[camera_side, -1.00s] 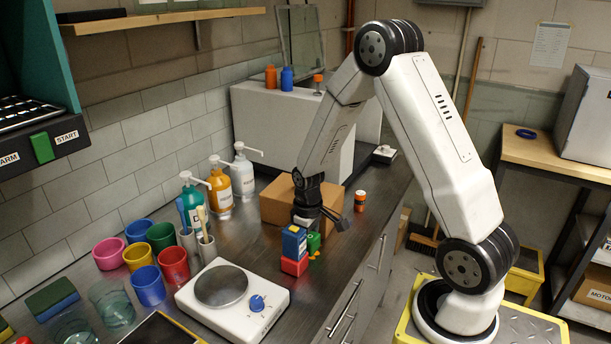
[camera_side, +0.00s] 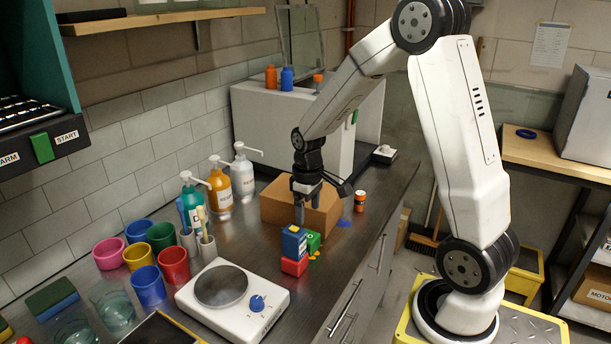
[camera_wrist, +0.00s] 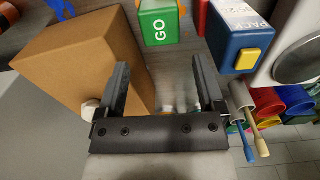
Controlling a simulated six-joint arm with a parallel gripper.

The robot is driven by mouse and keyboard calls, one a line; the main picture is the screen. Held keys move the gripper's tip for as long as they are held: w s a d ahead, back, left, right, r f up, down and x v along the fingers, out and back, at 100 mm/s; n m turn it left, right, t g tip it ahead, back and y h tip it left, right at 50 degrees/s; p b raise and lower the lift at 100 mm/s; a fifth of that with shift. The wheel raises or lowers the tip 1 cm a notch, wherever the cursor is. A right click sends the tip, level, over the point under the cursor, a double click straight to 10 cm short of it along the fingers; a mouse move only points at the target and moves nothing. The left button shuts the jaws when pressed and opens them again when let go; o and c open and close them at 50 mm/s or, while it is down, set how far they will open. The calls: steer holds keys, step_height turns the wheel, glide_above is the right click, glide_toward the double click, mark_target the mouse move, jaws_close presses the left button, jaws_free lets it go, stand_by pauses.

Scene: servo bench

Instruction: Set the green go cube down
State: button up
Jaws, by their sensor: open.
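The green go cube (camera_side: 313,241) stands on the bench just behind and beside the blue and red blocks. In the wrist view the green go cube (camera_wrist: 160,26) shows its white GO lettering, beyond the fingers and apart from them. My gripper (camera_side: 307,212) is above the cubes in the side view. In the wrist view my gripper (camera_wrist: 160,75) has its two fingers spread wide with nothing between them.
A blue cube (camera_side: 294,240) with a yellow button sits on a red block (camera_side: 294,267). A cardboard box (camera_side: 275,204) is close behind my gripper. A white scale (camera_side: 255,310) stands at the front left. Bare bench lies to the right of the cubes.

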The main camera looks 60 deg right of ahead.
steer(key=shift+r, duration=1.65)
steer(key=shift+o, duration=0.3)
